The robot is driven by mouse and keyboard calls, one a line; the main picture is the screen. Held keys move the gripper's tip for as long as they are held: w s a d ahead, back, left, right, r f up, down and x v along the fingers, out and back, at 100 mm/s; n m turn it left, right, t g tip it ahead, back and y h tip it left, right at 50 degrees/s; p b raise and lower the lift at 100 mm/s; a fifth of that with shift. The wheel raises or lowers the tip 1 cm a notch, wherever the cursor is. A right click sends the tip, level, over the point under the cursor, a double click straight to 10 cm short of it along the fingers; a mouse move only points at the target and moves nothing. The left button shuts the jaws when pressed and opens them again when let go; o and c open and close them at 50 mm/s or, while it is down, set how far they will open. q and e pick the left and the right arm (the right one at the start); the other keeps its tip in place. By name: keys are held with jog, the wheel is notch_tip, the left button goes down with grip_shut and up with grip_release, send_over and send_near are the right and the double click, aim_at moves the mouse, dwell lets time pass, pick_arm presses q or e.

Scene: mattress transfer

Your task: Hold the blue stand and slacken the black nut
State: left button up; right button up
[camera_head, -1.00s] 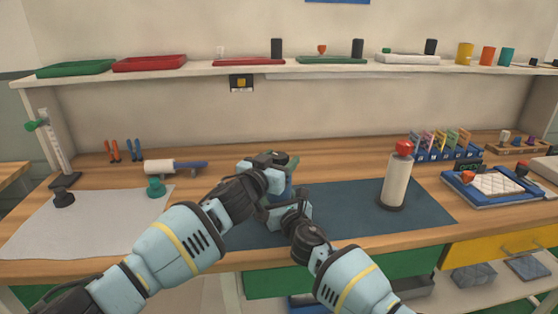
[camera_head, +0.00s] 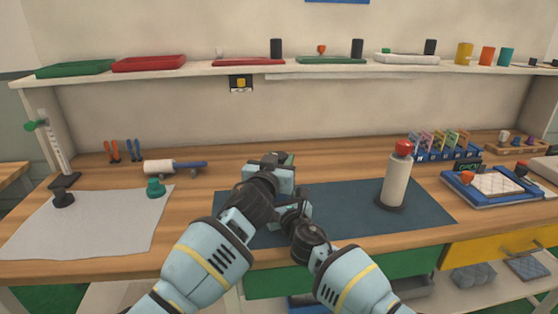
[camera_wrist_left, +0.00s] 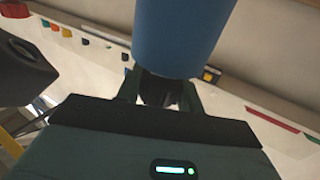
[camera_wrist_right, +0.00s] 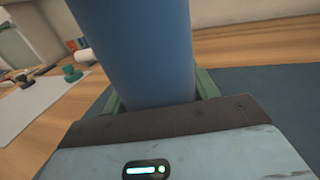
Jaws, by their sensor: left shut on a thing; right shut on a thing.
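The blue stand (camera_wrist_right: 140,45) rises between the fingers of my right gripper (camera_wrist_right: 160,95) in the right wrist view. That gripper is shut on it. In the left wrist view the blue stand (camera_wrist_left: 185,35) shows large, with the black nut (camera_wrist_left: 160,90) at its end. My left gripper (camera_wrist_left: 160,97) is shut on the black nut, with a finger on either side. In the head view my left gripper (camera_head: 275,164) is above my right gripper (camera_head: 292,214). They hide most of the stand and nut there.
A blue-grey mat (camera_head: 340,210) lies under the grippers. A white cylinder with a red top (camera_head: 398,175) stands on its right part. A pale sheet (camera_head: 90,220) lies at left, with a teal knob (camera_head: 155,187) on it. The mat between grippers and cylinder is clear.

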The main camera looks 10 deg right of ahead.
pick_arm(q)
jog(key=shift+n+y, duration=0.4)
jog(key=shift+y, duration=0.2)
jog(key=o, duration=1)
jog(key=shift+a, duration=0.1)
jog(key=v, duration=1.2)
jog(key=shift+f, duration=0.2)
